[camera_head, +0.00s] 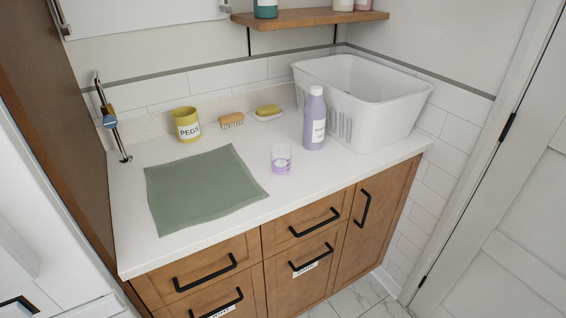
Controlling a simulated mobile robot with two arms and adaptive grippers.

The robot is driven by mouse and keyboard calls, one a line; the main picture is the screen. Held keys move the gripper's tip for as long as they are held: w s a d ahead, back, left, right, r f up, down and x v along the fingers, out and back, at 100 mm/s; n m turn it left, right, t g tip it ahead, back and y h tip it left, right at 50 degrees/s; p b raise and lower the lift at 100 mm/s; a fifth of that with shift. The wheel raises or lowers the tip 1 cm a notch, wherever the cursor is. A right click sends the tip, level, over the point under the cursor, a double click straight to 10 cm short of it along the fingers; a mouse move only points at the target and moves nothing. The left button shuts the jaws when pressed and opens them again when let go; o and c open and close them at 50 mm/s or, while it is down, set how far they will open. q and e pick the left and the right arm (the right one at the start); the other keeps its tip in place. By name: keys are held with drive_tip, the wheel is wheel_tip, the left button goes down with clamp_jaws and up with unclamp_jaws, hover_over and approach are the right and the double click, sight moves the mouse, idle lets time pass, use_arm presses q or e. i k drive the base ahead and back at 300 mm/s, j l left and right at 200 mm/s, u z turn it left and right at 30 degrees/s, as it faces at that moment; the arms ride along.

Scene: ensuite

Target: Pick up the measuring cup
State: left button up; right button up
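The measuring cup (281,159) is a small clear cup with a purple band low on its side. It stands upright on the white countertop (300,187), just right of a green cloth and in front of a purple bottle, apart from both. Neither of my grippers is in view.
The purple bottle (314,119) stands beside a large white basket (365,103). The green cloth (201,187) lies flat at left. A yellow pegs pot (187,124), a brush (231,120) and a soap dish (269,116) line the back. A wooden shelf (310,17) hangs above.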

sight(281, 154)
drive_tip(key=l+u, duration=0.45)
drive_tip(key=l, duration=1.35)
drive_tip(key=i, duration=0.1)
